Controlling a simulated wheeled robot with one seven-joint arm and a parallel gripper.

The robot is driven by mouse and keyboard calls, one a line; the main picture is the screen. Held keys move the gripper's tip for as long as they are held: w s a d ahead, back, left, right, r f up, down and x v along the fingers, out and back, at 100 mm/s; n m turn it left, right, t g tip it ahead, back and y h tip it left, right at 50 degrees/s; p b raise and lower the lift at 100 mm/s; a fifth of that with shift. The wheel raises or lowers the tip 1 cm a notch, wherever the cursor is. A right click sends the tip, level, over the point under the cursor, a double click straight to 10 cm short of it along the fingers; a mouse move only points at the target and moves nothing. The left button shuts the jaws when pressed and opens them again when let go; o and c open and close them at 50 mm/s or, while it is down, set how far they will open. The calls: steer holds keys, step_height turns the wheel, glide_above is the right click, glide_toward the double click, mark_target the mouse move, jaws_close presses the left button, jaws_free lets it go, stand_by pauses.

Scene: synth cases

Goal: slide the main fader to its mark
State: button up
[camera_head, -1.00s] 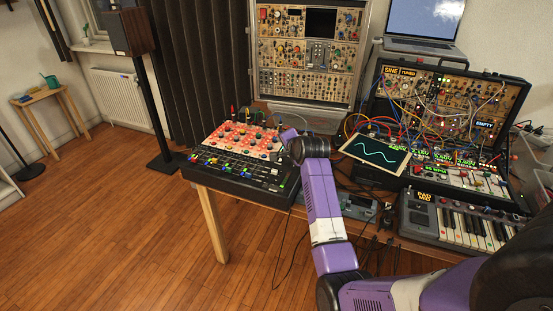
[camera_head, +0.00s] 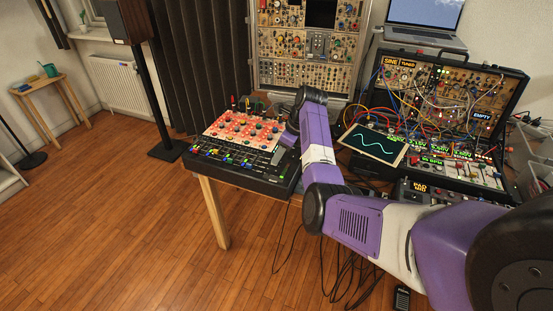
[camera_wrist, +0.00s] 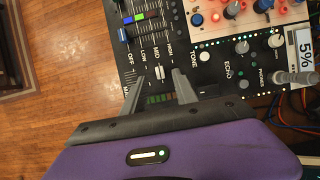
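A black mixing desk (camera_head: 268,179) with a red knob panel lies at the left end of the table. In the wrist view, the desk (camera_wrist: 205,72) shows slider caps in blue (camera_wrist: 122,35) and green (camera_wrist: 139,17), and printed labels OFF, LOW, MID and HIGH. A partly covered label starting "MA" is beside my left finger. My gripper (camera_wrist: 157,74) is open, its two grey fingers apart over the desk; it also shows over the desk's right end in the head view (camera_head: 279,155). I cannot make out the main fader's cap or mark for certain; the fingers and gripper body cover that area.
In the wrist view, a small display (camera_wrist: 304,48) reads 5% beside several knobs, and wood floor (camera_wrist: 50,80) lies left of the desk. In the head view, a tablet with a wave (camera_head: 375,145) and a cabled synth case (camera_head: 445,105) stand right of my arm.

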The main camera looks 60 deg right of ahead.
steer(key=shift+x, duration=1.55)
steer(key=shift+c, duration=0.2)
jaws_close()
